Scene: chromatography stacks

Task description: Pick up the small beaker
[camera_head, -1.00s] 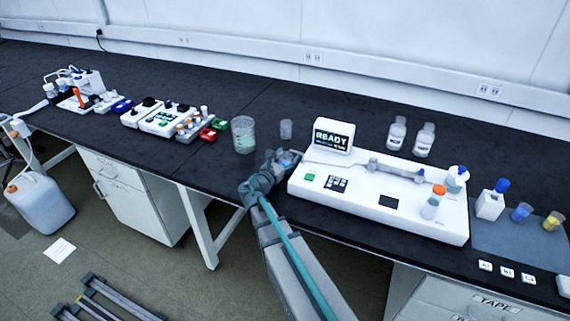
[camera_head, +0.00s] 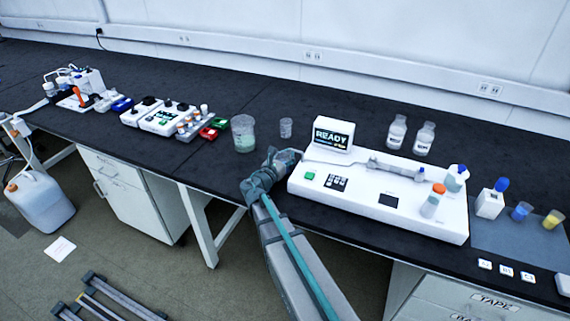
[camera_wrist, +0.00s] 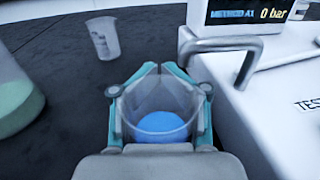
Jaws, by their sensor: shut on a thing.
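My gripper (camera_wrist: 159,70) is shut around a small clear beaker (camera_wrist: 162,103) with blue liquid in its bottom, seen from above in the wrist view. Its teal fingers lie on both sides of the beaker. In the head view my gripper (camera_head: 286,158) is just left of the white instrument and hides the held beaker. I cannot tell whether the beaker touches the bench. Another small beaker (camera_head: 286,128), seemingly empty, stands upright behind; it also shows in the wrist view (camera_wrist: 103,38), apart from my gripper.
A larger beaker (camera_head: 243,134) with green liquid stands left of my gripper. The white instrument (camera_head: 385,190) with a READY screen (camera_head: 333,135) is close on the right, its metal tube (camera_wrist: 240,50) near my fingers. Two bottles (camera_head: 397,132) stand behind it.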

